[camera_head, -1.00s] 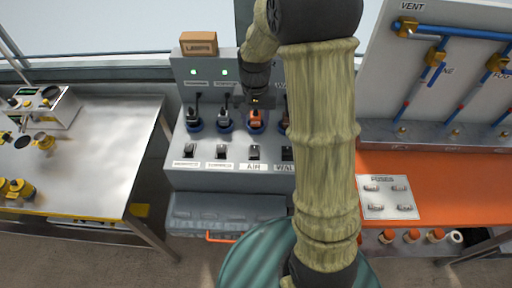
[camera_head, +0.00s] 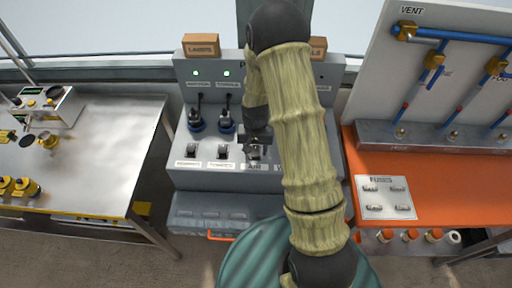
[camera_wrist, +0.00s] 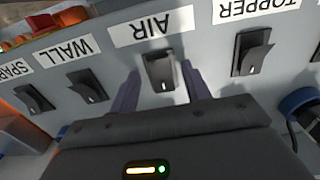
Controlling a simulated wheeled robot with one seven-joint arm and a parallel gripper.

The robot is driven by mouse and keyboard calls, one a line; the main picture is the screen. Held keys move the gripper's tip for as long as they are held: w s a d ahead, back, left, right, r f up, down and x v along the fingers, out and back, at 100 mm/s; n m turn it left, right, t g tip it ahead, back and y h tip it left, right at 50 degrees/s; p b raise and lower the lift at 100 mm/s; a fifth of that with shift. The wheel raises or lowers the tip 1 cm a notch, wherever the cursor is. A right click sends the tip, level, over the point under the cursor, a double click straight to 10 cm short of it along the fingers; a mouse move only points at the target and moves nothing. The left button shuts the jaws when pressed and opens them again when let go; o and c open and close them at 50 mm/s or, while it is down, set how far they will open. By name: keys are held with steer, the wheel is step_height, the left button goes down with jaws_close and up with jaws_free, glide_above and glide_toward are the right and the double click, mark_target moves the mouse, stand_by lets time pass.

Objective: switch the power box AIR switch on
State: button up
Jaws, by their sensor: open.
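The grey power box (camera_head: 180,176) stands in the middle of the head view. Its AIR switch (camera_wrist: 160,72) is a black rocker below the AIR label (camera_wrist: 153,26) in the upside-down wrist view. My gripper (camera_wrist: 160,88) is open, with one dark finger on each side of the AIR switch. Whether the fingers touch the switch cannot be told. In the head view my gripper (camera_head: 255,150) covers most of the AIR switch.
The WALL switch (camera_wrist: 86,86) and TOPPER switch (camera_wrist: 251,52) flank the AIR switch closely. Plugs with cables (camera_head: 196,121) stand above the switch row. A metal table (camera_head: 90,150) is at left, an orange bench (camera_head: 450,185) at right.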

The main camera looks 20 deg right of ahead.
steer(key=shift+w+f, duration=0.15)
steer(key=shift+d, duration=0.15)
steer(key=shift+c, duration=0.5)
steer(key=shift+s+a, duration=0.2)
steer(key=shift+a, duration=0.15)
steer(key=c, duration=0.9)
steer(key=shift+p, duration=0.3)
steer(key=shift+w+d+g+p, duration=0.1)
steer(key=shift+d+g+p, duration=0.05)
steer(key=shift+g+p, duration=0.45)
steer(key=shift+w+d+g+y+p, duration=0.1)
steer(key=shift+w+g+y+p, duration=0.25)
steer(key=shift+g, duration=0.55)
steer(key=shift+w+d+g+y+p, duration=0.1)
steer(key=shift+g+y, duration=0.35)
steer(key=shift+g, duration=0.45)
